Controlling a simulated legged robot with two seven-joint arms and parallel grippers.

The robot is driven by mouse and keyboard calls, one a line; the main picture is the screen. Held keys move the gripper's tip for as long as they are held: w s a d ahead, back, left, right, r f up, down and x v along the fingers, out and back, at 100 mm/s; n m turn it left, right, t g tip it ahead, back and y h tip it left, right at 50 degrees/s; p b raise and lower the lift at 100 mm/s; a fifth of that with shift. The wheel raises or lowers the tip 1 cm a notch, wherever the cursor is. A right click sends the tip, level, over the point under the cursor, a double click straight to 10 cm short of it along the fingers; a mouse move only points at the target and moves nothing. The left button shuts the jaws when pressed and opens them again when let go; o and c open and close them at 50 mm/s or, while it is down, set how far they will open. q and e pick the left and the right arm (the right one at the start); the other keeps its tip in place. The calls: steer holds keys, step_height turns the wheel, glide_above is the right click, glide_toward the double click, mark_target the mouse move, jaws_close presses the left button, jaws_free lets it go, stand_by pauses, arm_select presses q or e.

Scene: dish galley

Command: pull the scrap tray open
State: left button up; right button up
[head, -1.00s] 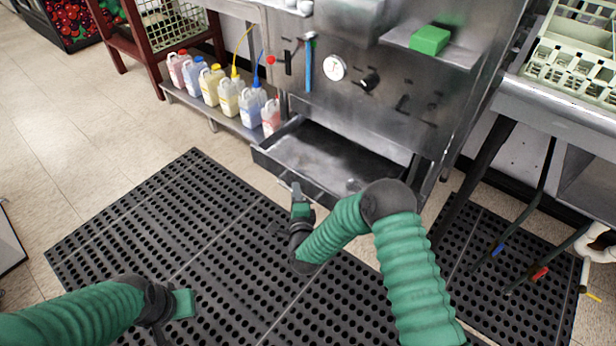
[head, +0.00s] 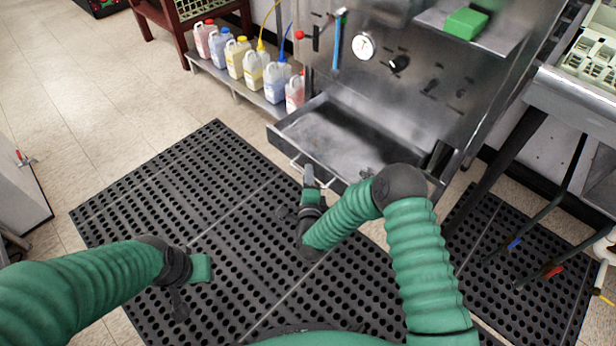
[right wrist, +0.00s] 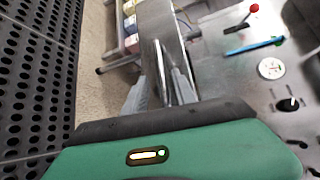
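The scrap tray (head: 300,128) is a shallow steel drawer, pulled well out from under the steel machine front, its inside bare in the head view. Its thin bar handle (head: 326,184) runs along the tray's front face. My right gripper (head: 309,174) is at this handle. In the right wrist view the handle bar (right wrist: 158,70) stands between the two grey fingers of the right gripper (right wrist: 160,92), which look closed around it; the exact contact is hard to see. My left gripper (head: 182,300) hangs empty over the black mat, away from the tray; its finger gap is unclear.
A perforated black mat (head: 200,215) covers the floor before the tray, with free room left. Several jugs (head: 249,68) stand on a low shelf at the tray's left. Table legs and hoses (head: 530,215) are at the right. A white cabinet (head: 20,195) stands far left.

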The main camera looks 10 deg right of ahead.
steer(key=shift+r, duration=0.1)
steer(key=shift+s+r, duration=0.1)
steer(key=shift+s, duration=0.1)
steer(key=s+a+r+p, duration=0.1)
steer(key=s+p, duration=0.4)
steer(key=s, duration=1.1)
steer(key=shift+a+r+p, duration=0.4)
steer(key=shift+r, duration=0.15)
